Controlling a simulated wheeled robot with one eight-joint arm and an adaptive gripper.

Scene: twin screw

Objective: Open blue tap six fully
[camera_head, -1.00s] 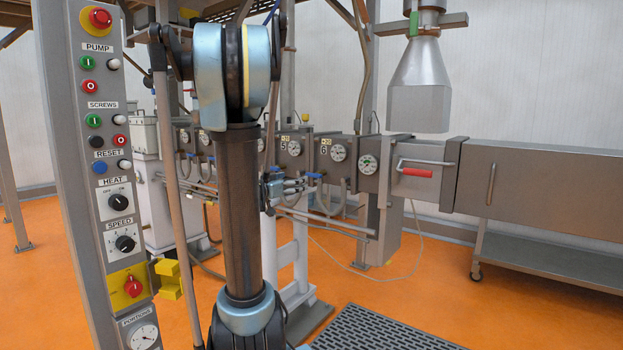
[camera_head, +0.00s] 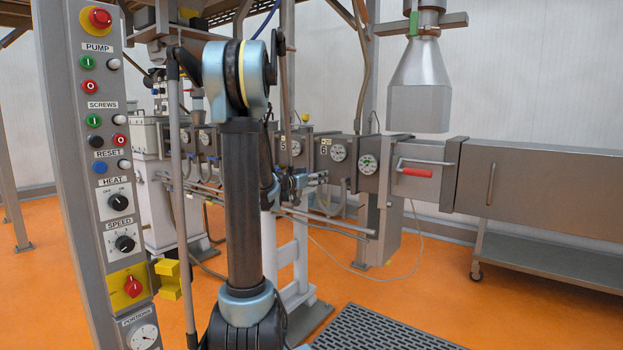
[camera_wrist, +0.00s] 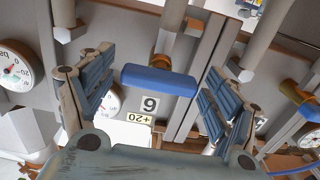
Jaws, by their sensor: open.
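In the wrist view the blue tap handle (camera_wrist: 158,80) is a blue bar in front of a brass valve body. It lies roughly crosswise to the pipe behind it. My gripper (camera_wrist: 160,70) is open, with one finger on each side of the bar's ends. Small gaps show at both ends; how deep the bar sits between the fingers is unclear. In the head view my gripper (camera_head: 296,182) is small at the barrel section marked 6 (camera_head: 323,150), and the tap is hidden there.
A round gauge (camera_wrist: 14,72) is at the left. Pipes and metal posts crowd the area. A control panel (camera_head: 105,160) stands at the left of the head view.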

